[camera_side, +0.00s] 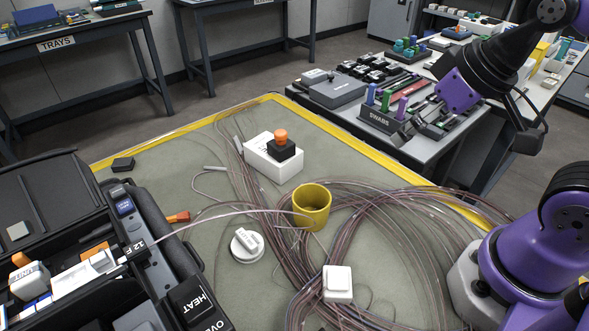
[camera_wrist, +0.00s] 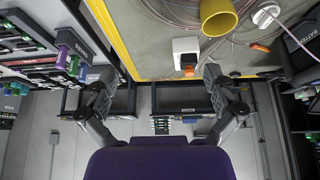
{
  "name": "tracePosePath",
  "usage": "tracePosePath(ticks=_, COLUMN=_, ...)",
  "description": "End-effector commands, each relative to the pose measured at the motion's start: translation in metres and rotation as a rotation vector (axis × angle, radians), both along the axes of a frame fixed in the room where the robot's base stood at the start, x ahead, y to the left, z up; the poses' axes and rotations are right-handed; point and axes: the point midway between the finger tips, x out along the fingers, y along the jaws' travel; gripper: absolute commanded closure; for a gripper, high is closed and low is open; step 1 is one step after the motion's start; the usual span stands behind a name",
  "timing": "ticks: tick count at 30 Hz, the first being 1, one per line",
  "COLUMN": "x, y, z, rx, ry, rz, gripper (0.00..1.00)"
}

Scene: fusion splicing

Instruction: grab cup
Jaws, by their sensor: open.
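A yellow cup (camera_side: 311,206) stands upright near the middle of the work mat, among loose fibre cables. Its inside looks empty from the side. It also shows in the wrist view as a yellow cylinder (camera_wrist: 217,17) at the top, right of centre, partly cut by the frame edge. My gripper (camera_side: 416,118) is at the upper right of the side view, high and well away from the cup, over the side bench area. In the wrist view my gripper (camera_wrist: 158,84) has its two fingers spread wide apart with nothing between them.
A white box (camera_side: 273,157) with a black and orange top stands behind the cup. Loops of cable (camera_side: 400,225) spread around it. A white round item (camera_side: 246,244) and white block (camera_side: 337,284) lie nearby. An open splicer case (camera_side: 110,255) fills the left. A swab rack (camera_side: 385,115) stands near my gripper.

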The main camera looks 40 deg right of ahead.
Motion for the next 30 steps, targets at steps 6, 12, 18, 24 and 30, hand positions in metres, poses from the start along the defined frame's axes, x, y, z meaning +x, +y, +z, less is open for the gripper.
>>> tracePosePath(ticks=6, x=0.001, y=0.001, z=0.0, rx=0.001, ry=0.003, rz=0.0, gripper=0.0)
tracePosePath(ticks=12, x=0.021, y=0.019, z=0.0, rx=0.047, ry=0.112, rz=-0.028, gripper=0.0)
tracePosePath(ticks=18, x=0.06, y=0.061, z=-0.019, rx=0.083, ry=0.314, rz=-0.111, gripper=0.0)
tracePosePath(ticks=24, x=0.082, y=0.099, z=-0.048, rx=0.067, ry=0.45, rz=-0.19, gripper=0.0)
tracePosePath(ticks=30, x=0.086, y=0.112, z=-0.069, rx=0.054, ry=0.493, rz=-0.223, gripper=0.0)
